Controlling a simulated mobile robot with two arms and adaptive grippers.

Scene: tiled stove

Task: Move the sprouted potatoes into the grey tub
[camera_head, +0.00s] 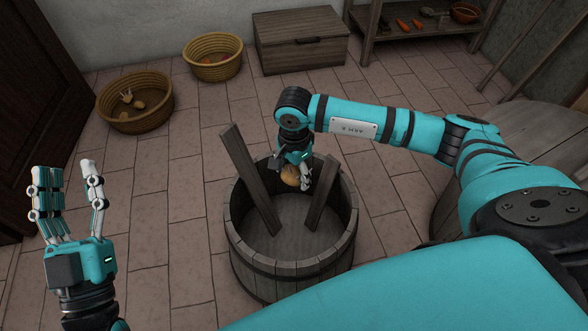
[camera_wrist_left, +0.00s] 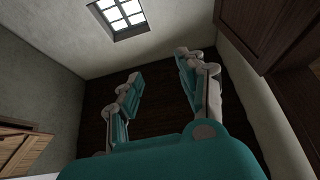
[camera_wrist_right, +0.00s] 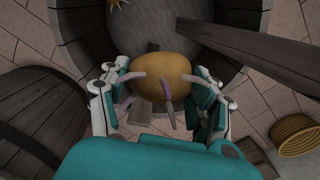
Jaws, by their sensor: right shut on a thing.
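The grey tub (camera_head: 292,268), made of wooden staves, stands on the floor in the middle of the head view. My right gripper (camera_head: 297,179) is shut on a brown potato (camera_head: 289,175) over the far part of the tub's opening. In the right wrist view this potato (camera_wrist_right: 160,72) shows pale purplish sprouts between the fingers. Another small sprouted potato (camera_wrist_right: 118,3) shows partly at that view's top edge, inside the tub. A wicker basket (camera_head: 150,120) at left holds a sprouted potato (camera_head: 126,97) and plain-looking ones (camera_head: 140,105). My left gripper (camera_head: 71,170) is open, empty and raised.
Two planks (camera_head: 248,180) lean inside the tub and stick up past its rim. A second basket (camera_head: 212,68) with reddish contents and a wooden chest (camera_head: 300,42) stand at the back. A round wooden top (camera_head: 535,135) is at right. The floor left of the tub is clear.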

